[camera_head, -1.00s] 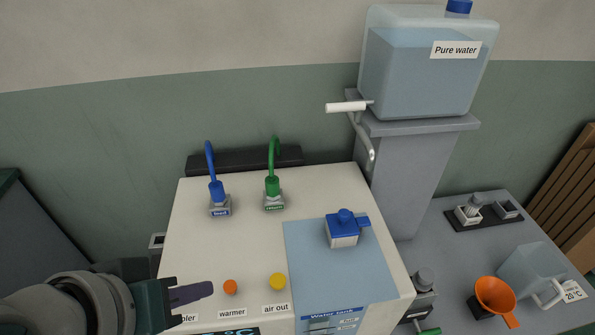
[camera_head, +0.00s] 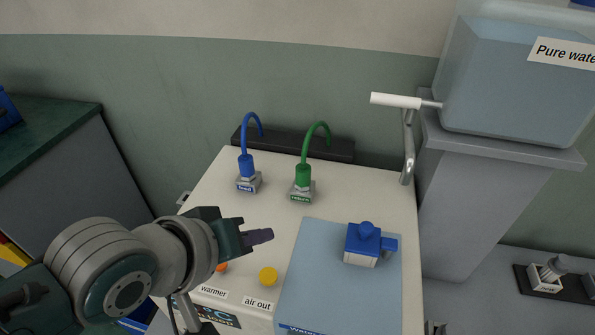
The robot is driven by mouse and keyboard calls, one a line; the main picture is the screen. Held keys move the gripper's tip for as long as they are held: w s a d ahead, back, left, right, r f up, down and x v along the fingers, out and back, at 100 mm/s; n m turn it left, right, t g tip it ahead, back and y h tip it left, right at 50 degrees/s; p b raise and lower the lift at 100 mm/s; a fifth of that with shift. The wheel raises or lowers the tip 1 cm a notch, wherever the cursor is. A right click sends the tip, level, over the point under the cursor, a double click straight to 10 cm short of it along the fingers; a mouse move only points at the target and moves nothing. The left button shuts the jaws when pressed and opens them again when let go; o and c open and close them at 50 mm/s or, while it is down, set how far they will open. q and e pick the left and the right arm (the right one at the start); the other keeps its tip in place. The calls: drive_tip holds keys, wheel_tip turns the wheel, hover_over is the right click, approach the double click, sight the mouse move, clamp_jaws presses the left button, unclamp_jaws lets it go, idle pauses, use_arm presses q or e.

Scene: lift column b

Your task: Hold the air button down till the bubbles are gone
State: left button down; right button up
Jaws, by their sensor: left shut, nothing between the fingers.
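The air button is the yellow round button (camera_head: 268,276) on the white machine top, behind the label "air out" (camera_head: 257,303). My left gripper (camera_head: 262,236) is shut and empty, a little behind and above the yellow button, apart from it in the picture. An orange button (camera_head: 222,267), near the label "warmer" (camera_head: 213,291), is partly hidden by my left arm. A blue tube fitting (camera_head: 247,165) and a green tube fitting (camera_head: 303,176) stand at the back of the machine. I cannot make out bubbles. My right gripper is not in view.
A blue-capped fitting (camera_head: 367,240) sits on the blue water tank lid (camera_head: 325,275). A pure water container (camera_head: 510,85) stands on a grey pedestal (camera_head: 470,210) at the right, with a white-handled tap (camera_head: 396,101). A dark green-topped cabinet (camera_head: 50,130) is at the left.

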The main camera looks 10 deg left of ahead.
use_arm(q)
drive_tip(key=b, duration=0.7)
hover_over(265, 281)
wheel_tip(265, 281, down, 7)
drive_tip(key=shift+f+b, duration=0.6)
drive_tip(key=shift+f, duration=0.25)
drive_tip(key=shift+f, duration=0.1)
idle(0.9)
drive_tip(key=shift+f, duration=0.3)
